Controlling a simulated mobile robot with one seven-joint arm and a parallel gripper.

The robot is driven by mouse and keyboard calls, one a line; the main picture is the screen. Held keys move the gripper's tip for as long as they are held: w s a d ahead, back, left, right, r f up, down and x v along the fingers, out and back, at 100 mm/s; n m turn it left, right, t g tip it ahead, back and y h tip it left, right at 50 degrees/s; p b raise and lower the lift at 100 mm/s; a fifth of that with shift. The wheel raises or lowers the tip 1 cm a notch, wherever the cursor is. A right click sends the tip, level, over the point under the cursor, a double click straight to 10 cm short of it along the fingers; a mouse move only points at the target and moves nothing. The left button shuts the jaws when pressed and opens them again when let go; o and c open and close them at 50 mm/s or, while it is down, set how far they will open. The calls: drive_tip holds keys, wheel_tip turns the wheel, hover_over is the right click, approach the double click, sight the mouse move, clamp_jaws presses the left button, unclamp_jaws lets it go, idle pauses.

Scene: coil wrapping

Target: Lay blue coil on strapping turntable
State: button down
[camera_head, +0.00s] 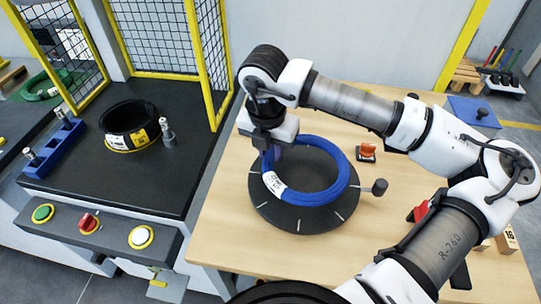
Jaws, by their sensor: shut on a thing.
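The blue coil (333,192) is a thick ring with a white label on its front left. It is over the round dark strapping turntable (305,219), which has pale marks near its rim and a knob at its right. The coil looks level and roughly centred on the disc; whether it touches the disc all round I cannot tell. My gripper (275,148) points down at the coil's back left side and is shut on it. The fingertips are mostly hidden by the coil and the gripper body.
A black machine bed with a black coil (129,126) and yellow-framed mesh guards stands left. A panel with green, red and white buttons (90,224) is in front of it. An orange-and-black tool (366,152) lies right of the turntable. The wooden table (225,235) is clear at its front left.

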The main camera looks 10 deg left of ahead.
drive_tip(key=shift+f, duration=1.55)
drive_tip(key=shift+f, duration=0.1)
drive_tip(key=c, duration=1.2)
unclamp_jaws()
drive_tip(key=r, duration=0.4)
drive_tip(key=s+r+b, duration=0.1)
drive_tip(key=r, duration=0.7)
drive_tip(key=shift+s+a+r+b, duration=0.1)
drive_tip(key=shift+s+a+b, duration=0.15)
drive_tip(key=shift+b, duration=0.1)
